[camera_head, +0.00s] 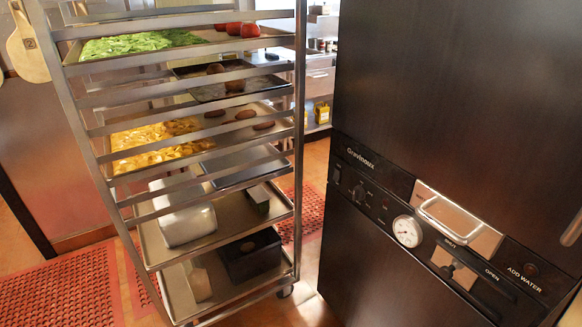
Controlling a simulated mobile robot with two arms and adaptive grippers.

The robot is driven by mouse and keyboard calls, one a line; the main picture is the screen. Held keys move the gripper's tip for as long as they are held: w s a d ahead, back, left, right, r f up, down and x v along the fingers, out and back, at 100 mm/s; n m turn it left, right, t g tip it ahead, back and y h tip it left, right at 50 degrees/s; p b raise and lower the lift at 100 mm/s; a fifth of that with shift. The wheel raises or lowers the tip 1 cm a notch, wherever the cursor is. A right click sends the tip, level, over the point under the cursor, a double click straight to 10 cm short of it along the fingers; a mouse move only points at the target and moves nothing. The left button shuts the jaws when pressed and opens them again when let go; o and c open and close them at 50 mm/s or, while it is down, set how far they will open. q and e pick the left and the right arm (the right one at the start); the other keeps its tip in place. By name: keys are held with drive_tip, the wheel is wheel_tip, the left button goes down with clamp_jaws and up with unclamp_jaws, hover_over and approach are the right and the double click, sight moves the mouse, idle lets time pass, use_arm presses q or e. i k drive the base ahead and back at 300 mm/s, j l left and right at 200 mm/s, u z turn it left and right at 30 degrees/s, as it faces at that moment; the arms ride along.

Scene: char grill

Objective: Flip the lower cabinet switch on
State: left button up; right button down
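A dark cabinet stands on the right, with an upper door (450,90) and a lower door (365,265). Between them runs a black control panel (385,178) marked "Grevinoux". At the panel's left end are a small upright switch-like part (337,174) and a dark knob (359,191). They are too small to tell which is the lower cabinet switch, or whether it is on or off. Farther right are a round white gauge (407,231), a metal handle (447,222) and a latch (447,268) near the words "SHUT" and "OPEN". Neither of my grippers is in view.
A metal rack (88,130) on casters stands to the left, holding trays of lettuce, yellow food, patties and tomatoes. Red floor mats (62,292) lie around it. A narrow strip of floor separates rack and cabinet. A counter (318,75) is behind.

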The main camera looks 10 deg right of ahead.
sight(336, 177)
drive_tip(key=i+j, duration=0.3)
drive_tip(key=j, duration=0.15)
drive_tip(key=i+j, duration=0.3)
drive_tip(key=j, duration=0.15)
drive_tip(key=z, duration=0.05)
